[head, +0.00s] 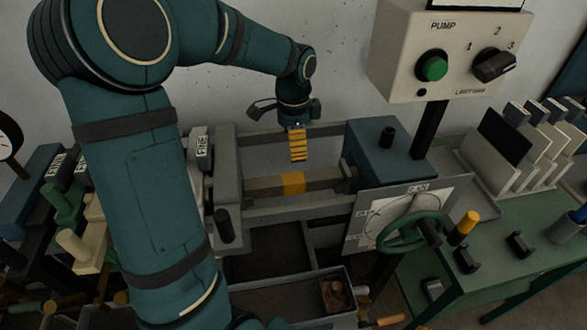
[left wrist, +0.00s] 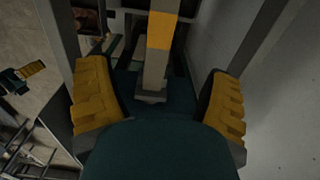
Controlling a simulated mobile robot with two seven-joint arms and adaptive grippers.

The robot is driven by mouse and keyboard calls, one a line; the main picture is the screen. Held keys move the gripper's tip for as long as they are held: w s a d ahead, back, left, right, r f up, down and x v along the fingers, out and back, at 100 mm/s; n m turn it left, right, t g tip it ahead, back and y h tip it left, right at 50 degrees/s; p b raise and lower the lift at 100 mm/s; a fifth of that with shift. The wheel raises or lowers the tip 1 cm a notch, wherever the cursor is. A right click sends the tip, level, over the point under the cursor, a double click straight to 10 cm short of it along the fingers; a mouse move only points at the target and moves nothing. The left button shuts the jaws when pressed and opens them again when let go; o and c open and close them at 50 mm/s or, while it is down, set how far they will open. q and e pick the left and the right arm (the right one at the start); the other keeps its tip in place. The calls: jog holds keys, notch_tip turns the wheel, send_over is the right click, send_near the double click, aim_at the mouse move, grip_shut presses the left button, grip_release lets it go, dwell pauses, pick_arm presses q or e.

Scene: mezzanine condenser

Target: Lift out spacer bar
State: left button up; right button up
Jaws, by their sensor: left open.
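The spacer bar (head: 262,186), a dark brownish bar with a yellow band, lies level between a grey block (head: 228,165) and a blue block (head: 385,155). It also shows in the left wrist view (left wrist: 155,70), running up the picture between the fingers. My left gripper (head: 297,145) hangs above the bar near its yellow band. Visible space separates its yellow finger pads from the bar. It is open; in the left wrist view (left wrist: 158,100) the fingers stand on either side of the bar. How the bar's ends are seated cannot be told.
A pump box (head: 440,55) hangs at upper right above a green handwheel (head: 410,232). A grey tray (head: 290,306) is below the bar. Labelled clamps crowd the left. A yellow-padded part, possibly my right gripper (left wrist: 25,76), shows in the left wrist view.

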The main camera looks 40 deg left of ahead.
aim_at(293, 178)
pick_arm(q)
notch_tip(293, 178, down, 14)
jog(key=shift+a+r+b, duration=0.1)
jog(key=shift+r+b, duration=0.1)
jog(key=shift+b, duration=0.75)
grip_shut()
